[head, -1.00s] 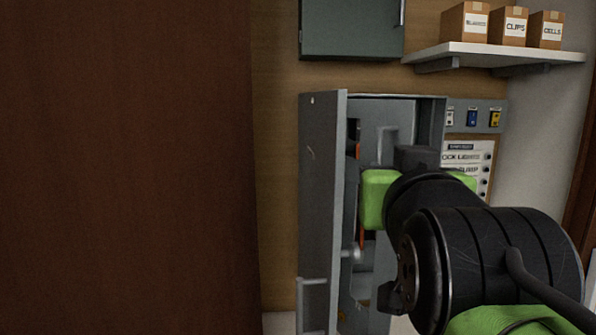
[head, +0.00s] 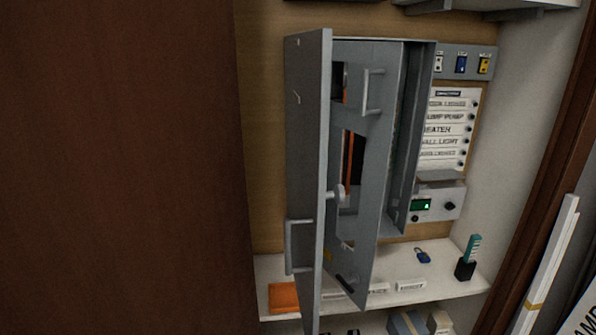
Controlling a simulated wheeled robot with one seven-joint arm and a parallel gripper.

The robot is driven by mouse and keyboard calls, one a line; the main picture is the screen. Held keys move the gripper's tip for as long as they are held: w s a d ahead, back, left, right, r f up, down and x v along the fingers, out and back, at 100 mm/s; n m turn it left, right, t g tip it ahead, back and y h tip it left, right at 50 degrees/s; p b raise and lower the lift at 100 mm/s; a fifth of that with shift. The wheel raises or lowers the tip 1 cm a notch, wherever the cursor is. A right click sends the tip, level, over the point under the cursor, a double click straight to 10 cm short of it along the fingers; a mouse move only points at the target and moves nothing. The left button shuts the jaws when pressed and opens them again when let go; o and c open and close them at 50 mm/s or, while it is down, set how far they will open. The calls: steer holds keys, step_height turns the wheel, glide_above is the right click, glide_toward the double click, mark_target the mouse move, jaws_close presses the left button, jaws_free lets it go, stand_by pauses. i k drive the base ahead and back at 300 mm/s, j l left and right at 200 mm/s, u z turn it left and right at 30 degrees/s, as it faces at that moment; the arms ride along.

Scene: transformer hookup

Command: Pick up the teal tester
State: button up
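The teal tester (head: 474,247) stands upright in a small black holder (head: 465,268) at the right end of the white shelf (head: 408,297), in the head view. Its upper part shows above the holder; its lower part is hidden inside. My gripper is not in the head view now, so its state and its distance from the tester do not show.
A grey cabinet with its door (head: 307,170) swung open stands left of the tester. A blue padlock (head: 423,255) and an orange item (head: 284,297) lie on the shelf. A grey box with a green display (head: 421,205) is above. White boards (head: 543,265) lean at right.

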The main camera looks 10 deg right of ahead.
mark_target(475, 240)
steer(key=z, duration=1.55)
steer(key=i+u, duration=0.3)
steer(key=u, duration=0.15)
steer(key=i+l+u, duration=0.25)
steer(key=u, duration=0.2)
steer(key=i+l+u, duration=0.55)
steer(key=u, duration=0.3)
steer(key=i+l+u, duration=0.1)
steer(key=l+u, duration=0.35)
